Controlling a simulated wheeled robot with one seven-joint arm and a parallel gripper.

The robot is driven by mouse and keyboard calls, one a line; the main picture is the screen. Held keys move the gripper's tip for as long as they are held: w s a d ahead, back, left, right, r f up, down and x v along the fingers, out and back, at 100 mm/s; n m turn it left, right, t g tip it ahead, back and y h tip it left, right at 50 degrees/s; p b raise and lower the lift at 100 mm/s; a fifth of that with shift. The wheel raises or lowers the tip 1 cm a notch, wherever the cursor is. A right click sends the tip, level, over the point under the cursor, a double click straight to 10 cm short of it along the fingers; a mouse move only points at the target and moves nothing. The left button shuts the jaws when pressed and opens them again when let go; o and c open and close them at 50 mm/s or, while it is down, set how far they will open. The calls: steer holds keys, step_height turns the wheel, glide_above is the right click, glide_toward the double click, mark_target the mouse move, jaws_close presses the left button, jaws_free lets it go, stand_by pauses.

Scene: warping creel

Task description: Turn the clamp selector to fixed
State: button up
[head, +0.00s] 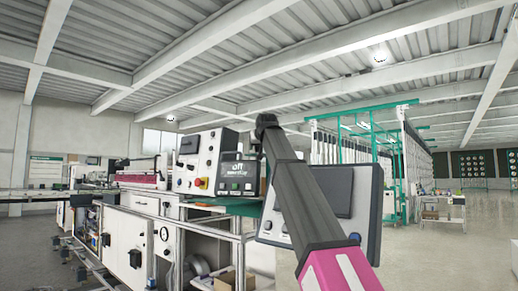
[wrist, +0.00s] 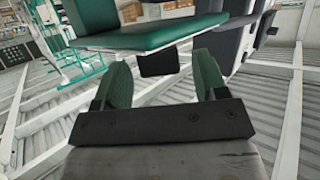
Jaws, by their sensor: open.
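My gripper (wrist: 163,82) shows in the wrist view with its two green-padded fingers apart and nothing held between them. Beyond the fingertips, a small black block (wrist: 158,63) sits at the edge of a green panel (wrist: 150,36); I cannot tell whether it is the clamp selector. In the head view, a white control cabinet (head: 187,162) carries dials and a red and yellow button (head: 201,183). Beside it is a dark display reading "off" (head: 238,177). I cannot single out the clamp selector there. My dark and magenta arm covers the area to the right of the display.
A grey panel with a dark screen (head: 330,190) stands partly behind my arm. The white machine frame (head: 135,235) fills the lower left. Green creel framing (head: 372,135) stands behind, and a small trolley (head: 443,212) at right. Open floor (head: 440,260) lies at lower right.

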steer(key=shift+w+a+f, duration=0.1)
steer(key=shift+w+f, duration=0.1)
steer(key=shift+w, duration=0.3)
steer(key=c, duration=0.9)
